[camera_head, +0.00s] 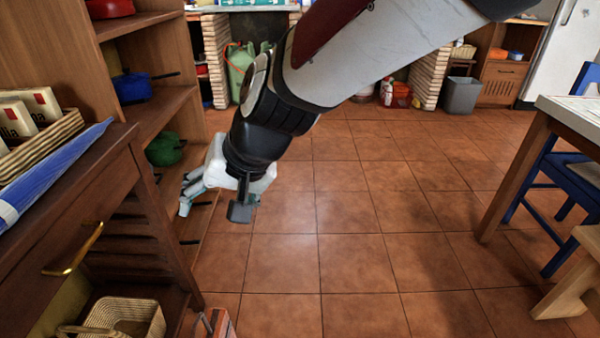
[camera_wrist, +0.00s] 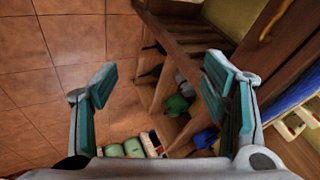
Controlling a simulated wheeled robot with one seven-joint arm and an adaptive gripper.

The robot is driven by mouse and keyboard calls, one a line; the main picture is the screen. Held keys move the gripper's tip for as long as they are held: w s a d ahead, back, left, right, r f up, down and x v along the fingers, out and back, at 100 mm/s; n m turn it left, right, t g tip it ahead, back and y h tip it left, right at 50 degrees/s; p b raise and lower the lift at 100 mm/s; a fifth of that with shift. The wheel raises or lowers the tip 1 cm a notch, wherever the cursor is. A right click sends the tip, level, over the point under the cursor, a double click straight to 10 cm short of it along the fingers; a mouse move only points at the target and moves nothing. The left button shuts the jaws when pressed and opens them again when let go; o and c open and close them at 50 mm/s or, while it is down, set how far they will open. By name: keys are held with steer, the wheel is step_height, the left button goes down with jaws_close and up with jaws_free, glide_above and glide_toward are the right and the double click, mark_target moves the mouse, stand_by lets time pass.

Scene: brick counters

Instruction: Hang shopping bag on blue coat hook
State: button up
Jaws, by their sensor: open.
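My gripper (camera_head: 213,203) hangs at the end of my arm, left of centre in the head view, beside the wooden shelves and above the tiled floor. In the wrist view my gripper (camera_wrist: 160,82) has its two teal-padded fingers wide apart, with nothing between them. I cannot make out a shopping bag or a blue coat hook in either view. A small red and white item (camera_head: 218,323) is cut off at the bottom edge of the head view, and I cannot tell what it is.
A wooden cabinet (camera_head: 75,205) stands at the left with a long blue item (camera_head: 52,168) on top. Shelves beyond hold a blue pot (camera_head: 134,87) and a green pot (camera_head: 165,149). A table (camera_head: 543,120) and blue chair (camera_head: 568,172) stand right. The middle floor is clear.

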steer(key=s+d+r+m+g+h, duration=0.1)
steer(key=s+d+h, duration=0.4)
steer(key=s+d, duration=2)
steer(key=d+r+g, duration=0.1)
steer(key=d+g, duration=0.1)
steer(key=d, duration=0.2)
steer(key=shift+r+m+h, duration=0.2)
steer(key=shift+m+h, duration=0.1)
steer(key=shift+w, duration=0.1)
